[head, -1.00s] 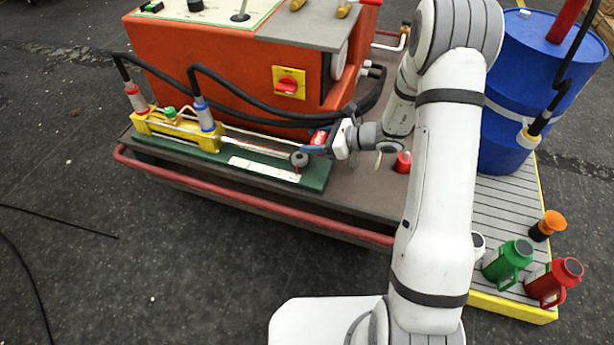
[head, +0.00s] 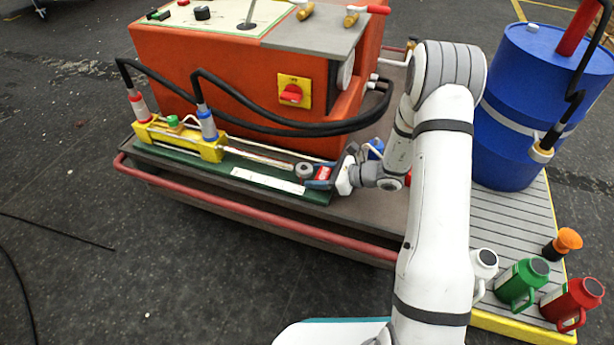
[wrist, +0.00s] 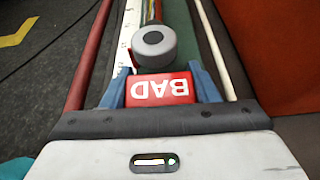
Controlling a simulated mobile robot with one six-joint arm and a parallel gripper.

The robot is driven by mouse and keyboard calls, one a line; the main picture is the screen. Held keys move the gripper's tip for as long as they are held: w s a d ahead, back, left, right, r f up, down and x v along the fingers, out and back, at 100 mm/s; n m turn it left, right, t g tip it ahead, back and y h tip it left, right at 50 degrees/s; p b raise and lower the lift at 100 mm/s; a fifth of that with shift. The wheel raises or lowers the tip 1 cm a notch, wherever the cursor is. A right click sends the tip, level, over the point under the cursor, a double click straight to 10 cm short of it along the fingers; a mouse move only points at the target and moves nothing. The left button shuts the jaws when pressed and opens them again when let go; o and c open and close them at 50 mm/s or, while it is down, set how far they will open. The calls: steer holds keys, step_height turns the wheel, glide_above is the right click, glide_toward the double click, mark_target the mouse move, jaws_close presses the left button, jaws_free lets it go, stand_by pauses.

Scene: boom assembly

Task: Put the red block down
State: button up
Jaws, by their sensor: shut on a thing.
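The red block (head: 324,173) is held between the blue fingers of my gripper (head: 316,180), at the right end of the green board (head: 318,196). In the wrist view the red block (wrist: 160,89) shows white letters "BAD", upside down, with a blue finger of my gripper (wrist: 162,86) on each side. A round grey rod end (wrist: 154,43) lies just beyond the block; it also shows in the head view (head: 304,170). I cannot tell whether the block touches the board beneath it.
A yellow cylinder block (head: 180,138) with hoses sits on the board's left part. The orange cabinet (head: 235,85) stands behind. A red rail (head: 250,222) runs along the cart's front. A blue drum (head: 520,110) and several bottles stand on the right platform.

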steer(key=shift+f, duration=0.2)
steer(key=o, duration=1)
steer(key=shift+r, duration=0.1)
